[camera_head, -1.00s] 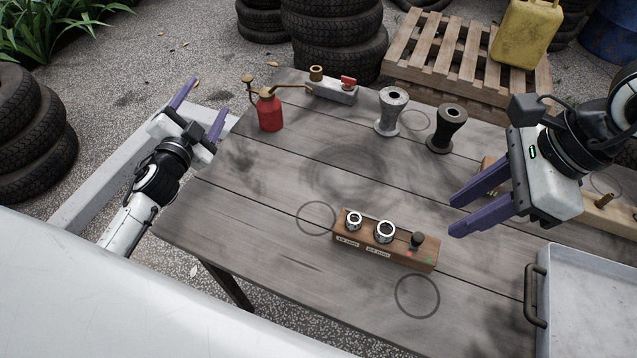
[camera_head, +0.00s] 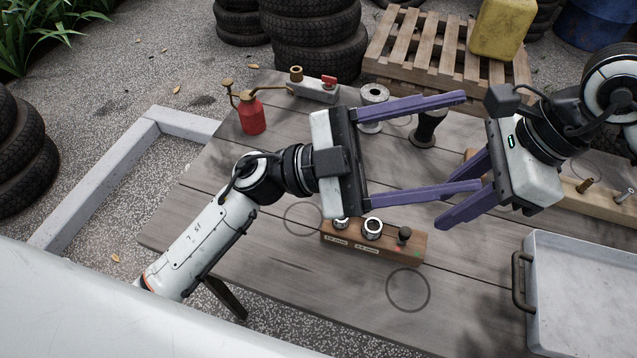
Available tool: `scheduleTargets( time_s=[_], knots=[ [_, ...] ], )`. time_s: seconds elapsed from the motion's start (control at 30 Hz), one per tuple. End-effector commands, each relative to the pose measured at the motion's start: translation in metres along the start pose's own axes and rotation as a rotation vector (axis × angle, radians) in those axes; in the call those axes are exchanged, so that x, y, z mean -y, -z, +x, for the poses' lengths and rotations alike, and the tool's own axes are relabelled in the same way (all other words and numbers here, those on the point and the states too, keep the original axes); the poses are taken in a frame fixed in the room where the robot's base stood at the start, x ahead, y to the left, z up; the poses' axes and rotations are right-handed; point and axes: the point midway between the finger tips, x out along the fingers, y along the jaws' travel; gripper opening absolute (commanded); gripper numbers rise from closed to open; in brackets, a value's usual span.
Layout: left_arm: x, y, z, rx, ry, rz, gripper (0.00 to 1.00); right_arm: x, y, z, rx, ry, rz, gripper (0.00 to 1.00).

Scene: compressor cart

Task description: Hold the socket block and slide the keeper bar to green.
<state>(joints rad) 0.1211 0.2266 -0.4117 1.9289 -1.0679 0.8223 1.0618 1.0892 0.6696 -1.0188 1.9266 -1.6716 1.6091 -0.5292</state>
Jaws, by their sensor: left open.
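The wooden socket block (camera_head: 342,244) lies on the table with two metal-rimmed sockets, the left one partly hidden by my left gripper. Near its right end is a dark knob (camera_head: 404,235), with a red mark (camera_head: 397,249) at its foot and a green mark (camera_head: 418,254) to the right. I cannot make out the keeper bar apart from this knob. My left gripper (camera_head: 472,142) is open and empty, spread wide above and beyond the block. My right gripper (camera_head: 439,206) is open and empty, its fingertips above and right of the block, close to the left gripper's lower finger in the picture.
A grey tray (camera_head: 590,240) with a dark handle stands at the right. The front left of the table is clear.

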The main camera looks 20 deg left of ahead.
Motion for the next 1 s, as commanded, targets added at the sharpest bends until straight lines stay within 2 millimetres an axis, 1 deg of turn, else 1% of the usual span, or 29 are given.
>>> scheduleTargets(
  time_s=[0.03,0.07,0.1,0.17,0.2,0.27,0.3,0.37,0.4,0.47,0.5,0.53,0.6,0.7,0.8,0.83,0.9,1.0],
  knots=[
    [-0.019,0.015,0.012,-0.052,-0.066,-0.041,0.66,0.0,0.0,0.0,0.0,0.0,0.0,0.31],
    [-0.03,0.024,0.017,-0.08,-0.111,-0.068,0.66,0.0,0.0,0.0,0.0,0.0,0.0,0.31],
    [-0.047,0.034,0.023,-0.11,-0.176,-0.104,0.66,0.0,0.0,0.0,0.0,0.0,0.0,0.31],
    [-0.073,0.044,0.027,-0.122,-0.31,-0.154,0.66,0.0,0.0,0.0,0.0,0.0,0.0,0.31],
    [-0.087,0.043,0.024,-0.09,-0.406,-0.181,0.66,0.0,0.0,0.0,0.0,0.0,0.0,0.31],
    [-0.102,0.031,0.014,-0.002,-0.529,-0.21,0.66,0.0,0.0,0.0,0.0,0.0,0.0,0.31],
    [-0.11,0.021,0.006,0.069,-0.604,-0.231,0.66,0.0,0.0,0.0,0.0,0.0,0.0,0.31],
    [-0.117,0.005,-0.01,0.194,-0.706,-0.261,0.66,0.0,0.0,0.0,0.0,0.0,0.0,0.31],
    [-0.12,-0.007,-0.023,0.291,-0.765,-0.28,0.66,0.0,0.0,0.0,0.0,0.0,0.0,0.31],
    [-0.119,-0.027,-0.047,0.456,-0.835,-0.308,0.66,0.0,0.0,0.0,0.0,0.0,0.0,0.31],
    [-0.115,-0.041,-0.064,0.575,-0.866,-0.325,0.66,0.0,0.0,0.0,0.0,0.0,0.0,0.31],
    [-0.11,-0.05,-0.077,0.666,-0.881,-0.338,0.66,0.0,0.0,0.0,0.0,0.0,0.0,0.31],
    [-0.094,-0.069,-0.107,0.874,-0.886,-0.361,0.66,0.0,0.0,0.0,0.0,0.0,0.0,0.31],
    [-0.069,-0.087,-0.143,1.114,-0.847,-0.384,0.66,0.0,0.0,0.0,0.0,0.0,0.0,0.31],
    [-0.046,-0.097,-0.17,1.286,-0.787,-0.397,0.66,0.0,0.0,0.0,0.0,0.0,0.0,0.31],
    [-0.041,-0.098,-0.176,1.323,-0.771,-0.4,0.66,0.0,0.0,0.0,0.0,0.0,0.0,0.31],
    [-0.031,-0.101,-0.186,1.391,-0.735,-0.406,0.66,0.0,0.0,0.0,0.0,0.0,0.0,0.31],
    [-0.025,-0.104,-0.195,1.443,-0.708,-0.41,0.66,0.0,0.0,0.0,0.0,0.0,0.0,0.31]
  ],
)
